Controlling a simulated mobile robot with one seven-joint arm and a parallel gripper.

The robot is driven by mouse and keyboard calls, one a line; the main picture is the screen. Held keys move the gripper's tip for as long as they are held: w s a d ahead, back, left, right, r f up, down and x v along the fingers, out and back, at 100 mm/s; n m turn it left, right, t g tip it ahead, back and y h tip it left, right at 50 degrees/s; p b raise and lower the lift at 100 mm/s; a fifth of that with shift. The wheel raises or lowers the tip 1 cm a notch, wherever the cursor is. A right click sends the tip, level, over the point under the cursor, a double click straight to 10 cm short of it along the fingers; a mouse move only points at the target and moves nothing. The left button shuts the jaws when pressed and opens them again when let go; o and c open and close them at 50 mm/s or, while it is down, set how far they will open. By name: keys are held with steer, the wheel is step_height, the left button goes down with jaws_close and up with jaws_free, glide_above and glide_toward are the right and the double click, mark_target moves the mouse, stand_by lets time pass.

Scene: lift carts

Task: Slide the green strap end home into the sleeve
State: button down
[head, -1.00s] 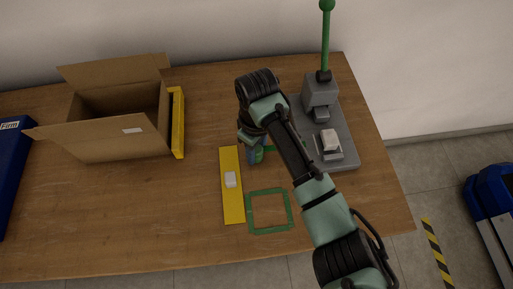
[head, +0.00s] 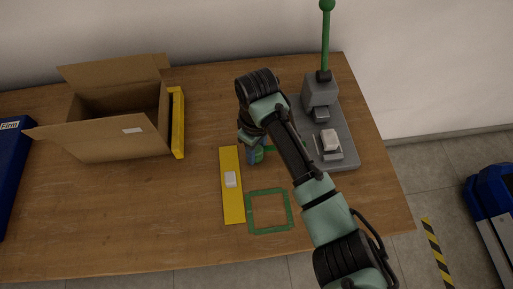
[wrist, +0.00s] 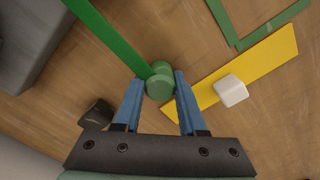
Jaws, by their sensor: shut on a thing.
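The green strap (wrist: 110,40) runs as a flat band from the upper left of the wrist view to a round green knob-like piece (wrist: 160,86). My gripper (wrist: 159,80) has its blue fingers shut on this green piece. In the head view, part of the green piece (head: 258,156) shows below my gripper, and the strap (head: 271,150) shows beside it, partly covered by my arm. A small dark block (wrist: 97,114) lies beside the left finger in the wrist view. I cannot tell whether it is the sleeve, and no sleeve is clearly visible.
A yellow strip (head: 231,205) with a white block (head: 230,179) lies left of my gripper. A green square outline (head: 251,229) is in front. A grey press (head: 321,92) stands at right, an open cardboard box (head: 110,146) at left.

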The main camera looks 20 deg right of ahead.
stand_by(0.4)
steer(key=d, duration=0.2)
steer(key=s+d+p, duration=0.1)
steer(key=d, duration=0.3)
steer(key=shift+s+d+r, duration=0.1)
steer(key=shift+s+d, duration=0.2)
steer(key=shift+s, duration=0.1)
steer(key=shift+c, duration=2.3)
jaws_free()
step_height(320, 180, up, 13)
steer(key=p, duration=0.3)
steer(key=shift+a, duration=0.1)
